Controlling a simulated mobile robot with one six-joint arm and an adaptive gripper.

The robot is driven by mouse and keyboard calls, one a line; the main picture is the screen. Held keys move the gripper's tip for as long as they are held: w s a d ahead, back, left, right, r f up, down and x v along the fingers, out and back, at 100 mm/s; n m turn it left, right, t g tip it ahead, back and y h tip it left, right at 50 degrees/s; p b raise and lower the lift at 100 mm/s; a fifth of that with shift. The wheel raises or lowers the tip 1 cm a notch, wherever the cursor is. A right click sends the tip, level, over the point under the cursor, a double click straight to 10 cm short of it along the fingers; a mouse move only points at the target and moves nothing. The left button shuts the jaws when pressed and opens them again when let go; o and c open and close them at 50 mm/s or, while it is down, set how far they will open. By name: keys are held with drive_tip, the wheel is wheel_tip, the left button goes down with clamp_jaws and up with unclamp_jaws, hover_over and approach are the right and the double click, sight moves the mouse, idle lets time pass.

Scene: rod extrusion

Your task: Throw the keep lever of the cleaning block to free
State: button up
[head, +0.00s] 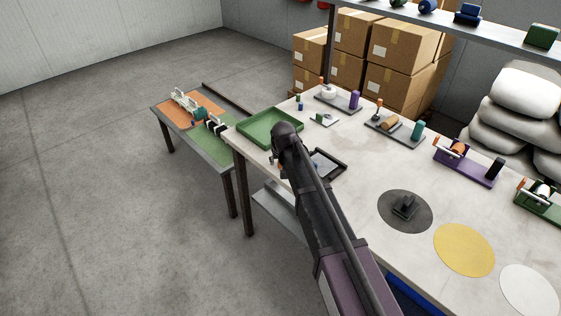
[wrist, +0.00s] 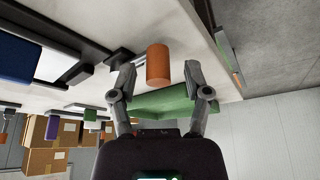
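In the wrist view an upright-looking orange cylinder (wrist: 157,66) stands between the two fingertips of my gripper (wrist: 160,76). The fingers are apart, with a gap visible on each side of the cylinder. In the head view my arm hides most of the gripper; a bit of orange (head: 281,163) shows beside it at the table's left edge. I cannot tell whether this orange piece is the keep lever. No part is clearly marked as the cleaning block.
A green tray (head: 270,134) and a black-framed tray (head: 341,175) lie near my arm. Fixtures with orange tops, including a purple one (head: 478,175), line the table's far side. A dark disc (head: 388,222) and a yellow disc (head: 464,250) lie to the right. A lower side table (head: 215,152) stands left.

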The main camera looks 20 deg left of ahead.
drive_tip(key=shift+d+n, duration=0.2)
drive_tip(key=shift+n, duration=0.1)
idle(0.4)
